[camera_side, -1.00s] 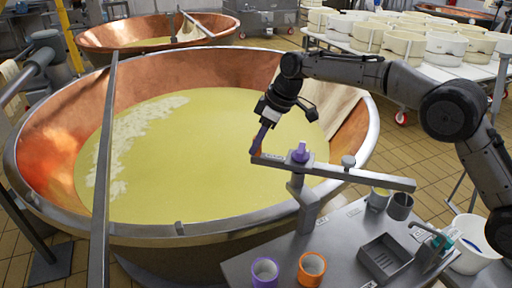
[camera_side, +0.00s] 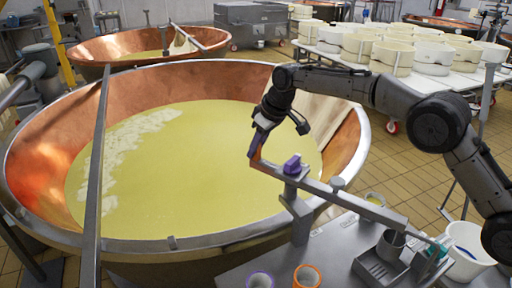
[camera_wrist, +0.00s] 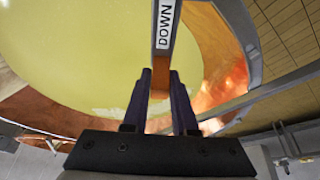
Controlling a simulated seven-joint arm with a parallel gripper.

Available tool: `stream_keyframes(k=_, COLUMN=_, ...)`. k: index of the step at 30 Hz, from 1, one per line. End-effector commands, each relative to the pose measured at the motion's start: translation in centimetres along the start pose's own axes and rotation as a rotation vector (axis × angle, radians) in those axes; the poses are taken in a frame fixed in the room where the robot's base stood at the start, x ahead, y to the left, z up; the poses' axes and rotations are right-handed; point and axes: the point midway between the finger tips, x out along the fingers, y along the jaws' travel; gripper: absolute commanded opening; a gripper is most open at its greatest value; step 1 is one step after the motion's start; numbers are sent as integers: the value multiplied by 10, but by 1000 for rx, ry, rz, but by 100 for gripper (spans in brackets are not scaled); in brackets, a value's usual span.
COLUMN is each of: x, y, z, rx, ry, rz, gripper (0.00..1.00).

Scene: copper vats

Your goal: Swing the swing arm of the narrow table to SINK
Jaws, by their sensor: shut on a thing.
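The swing arm (camera_side: 350,200) is a grey bar on an upright post (camera_side: 301,220) on the narrow table (camera_side: 255,268). A purple knob (camera_side: 292,165) sits above the post. The bar's far left end, with an orange grip (camera_side: 255,157), reaches over the big vat; its other end points to the near right, above the table's right side. My gripper (camera_side: 257,145) has purple fingers shut on the orange grip. In the wrist view the orange grip (camera_wrist: 160,84) sits between the fingers, below a "DOWN" label (camera_wrist: 166,25). I cannot read a SINK label.
The copper vat (camera_side: 335,180) of yellow liquid fills the left and middle. A grey tray (camera_side: 380,268), a grey cup (camera_side: 390,246), a purple cup (camera_side: 260,280) and an orange cup (camera_side: 307,277) stand on the table. A white bucket (camera_side: 465,245) is at right.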

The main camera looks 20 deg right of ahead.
Motion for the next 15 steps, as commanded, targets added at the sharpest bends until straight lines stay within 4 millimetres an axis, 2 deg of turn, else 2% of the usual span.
stream_keyframes(k=4, x=-2, y=4, z=-2, rx=4, ry=7, rz=6, gripper=0)
stream_keyframes(k=5, x=-2, y=4, z=-1, rx=4, ry=7, rz=6, gripper=28)
stream_keyframes(k=9, x=-2, y=3, z=-1, rx=3, ry=6, rz=5, gripper=53)
stream_keyframes(k=10, x=-2, y=3, z=-1, rx=3, ry=5, rz=5, gripper=56)
stream_keyframes(k=15, x=-1, y=2, z=-1, rx=2, ry=3, rz=3, gripper=56)
